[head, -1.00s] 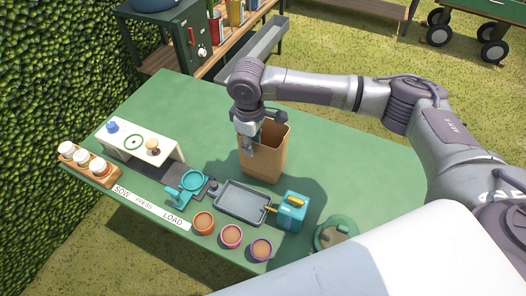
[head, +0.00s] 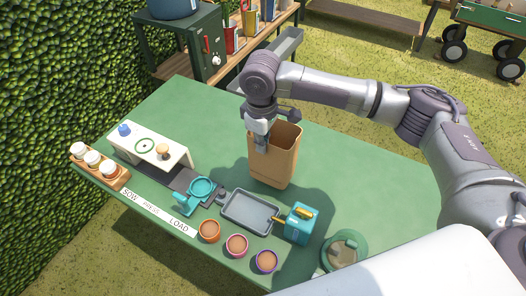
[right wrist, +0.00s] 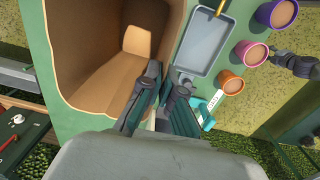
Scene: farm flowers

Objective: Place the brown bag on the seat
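The tall brown bag (head: 272,165), open at the top, stands upright at the green table's middle; I cannot tell if its base touches the top. My right gripper (head: 262,146) is at its left rim. In the right wrist view one finger is inside the open bag (right wrist: 95,75) and the other outside, with the bag wall between the closed fingers (right wrist: 165,88). A wooden bench-like piece (head: 362,14) is at the back; I cannot tell whether it is the seat. A dark jointed part, perhaps my left gripper (right wrist: 296,65), shows at the right wrist view's right edge.
The green table (head: 215,120) carries a white stand (head: 150,145), a teal press (head: 200,190), a grey tray (head: 250,212), a teal can (head: 301,222) and several pots. A hedge is left. A green cart (head: 495,20) stands far right. Table area right of the bag is clear.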

